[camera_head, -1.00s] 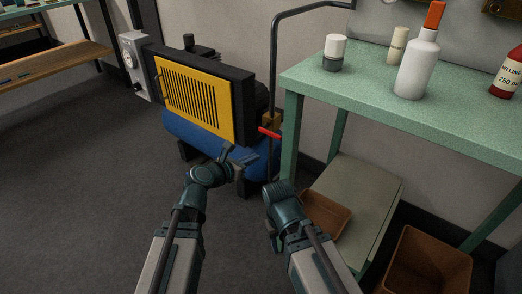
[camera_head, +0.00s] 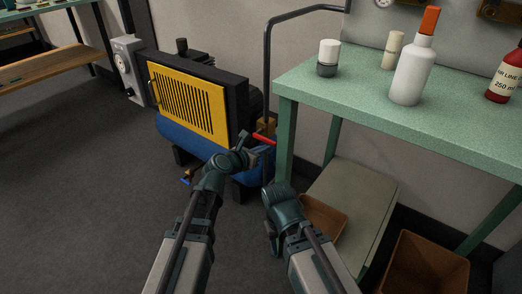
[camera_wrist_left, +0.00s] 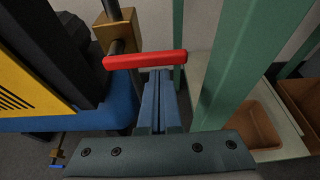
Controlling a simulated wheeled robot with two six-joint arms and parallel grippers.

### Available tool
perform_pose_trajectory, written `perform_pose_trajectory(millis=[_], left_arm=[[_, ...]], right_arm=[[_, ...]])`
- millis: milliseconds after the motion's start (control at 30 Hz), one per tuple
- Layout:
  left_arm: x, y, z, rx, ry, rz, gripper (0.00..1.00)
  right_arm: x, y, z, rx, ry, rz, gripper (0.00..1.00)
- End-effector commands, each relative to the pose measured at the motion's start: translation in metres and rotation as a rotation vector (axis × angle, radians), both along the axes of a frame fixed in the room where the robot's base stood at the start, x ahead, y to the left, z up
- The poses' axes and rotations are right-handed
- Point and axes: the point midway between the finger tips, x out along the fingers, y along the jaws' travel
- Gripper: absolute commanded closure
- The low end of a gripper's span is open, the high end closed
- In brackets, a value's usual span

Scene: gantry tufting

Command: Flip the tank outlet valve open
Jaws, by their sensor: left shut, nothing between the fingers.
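The tank outlet valve has a brass body (camera_head: 266,126) on a dark upright pipe beside the blue tank (camera_head: 190,136). Its red lever (camera_head: 264,138) sticks out crosswise to the pipe. In the left wrist view the brass body (camera_wrist_left: 113,32) is at the upper left, and the red lever (camera_wrist_left: 145,60) lies nearly level across the picture. My left gripper (camera_head: 264,150) is shut and empty, its tips just below the lever; I cannot tell whether they touch. In the wrist view its fingers (camera_wrist_left: 158,90) end at the lever's lower edge. My right wrist shows, but its fingers do not.
A green bench (camera_head: 310,88) with bottles stands right of the valve, its leg (camera_head: 286,140) close to my left gripper. The yellow compressor grille (camera_head: 188,95) is at the left. A small blue-handled valve (camera_head: 186,180) sits low on the tank. Brown bins are under the bench.

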Motion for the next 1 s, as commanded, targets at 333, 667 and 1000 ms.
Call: perform_pose_trajectory(millis=[333, 667, 1000], left_arm=[[-0.0003, -0.0013, 0.0032, 0.0, 0.0, 0.0, 1.0], [-0.0002, -0.0012, 0.006, -0.039, 0.03, 0.0, 1.0], [0.0, -0.001, 0.0088, -0.084, 0.06, 0.0, 1.0]], right_arm=[[0.0, -0.0001, 0.0033, 0.0, 0.0, 0.001, 0.5], [0.0001, -0.0001, 0.006, 0.0, 0.0, 0.002, 0.5], [0.0, -0.0001, 0.0083, 0.0, 0.0, 0.002, 0.5]])
